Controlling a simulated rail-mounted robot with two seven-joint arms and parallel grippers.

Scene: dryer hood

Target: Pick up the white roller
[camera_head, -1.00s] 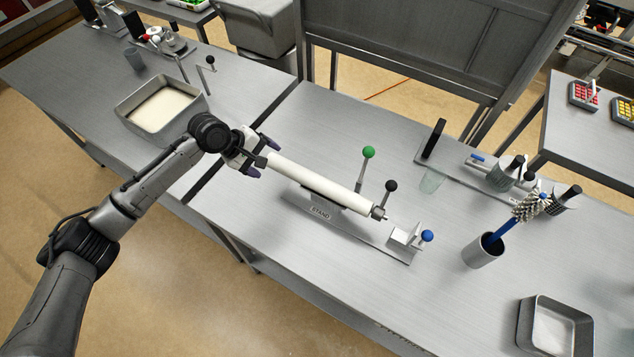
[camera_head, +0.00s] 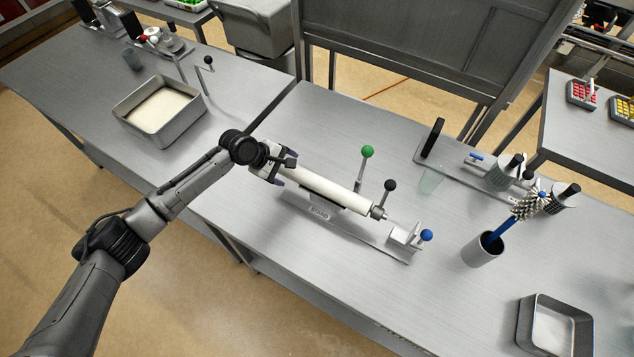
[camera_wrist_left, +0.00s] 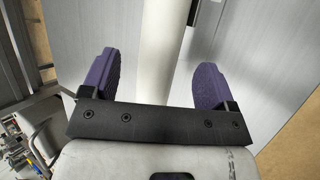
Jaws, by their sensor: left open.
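The white roller (camera_head: 327,189) lies lengthwise on a metal stand (camera_head: 320,213) with a label plate reading "STAND". It also shows in the left wrist view (camera_wrist_left: 156,52), running between my fingers. My left gripper (camera_head: 280,172) is at the roller's left end, above the table, and hides that end in the head view. In the left wrist view (camera_wrist_left: 157,80) its two purple-padded fingers are open, one on each side of the roller, with a gap on both sides. The right gripper is not in view.
Upright levers with a green knob (camera_head: 367,152) and a black knob (camera_head: 390,186) stand by the roller's right part. A blue-knobbed block (camera_head: 408,235) is at the stand's right end. A brush cup (camera_head: 483,250) stands farther right. A tray (camera_head: 160,110) is at left.

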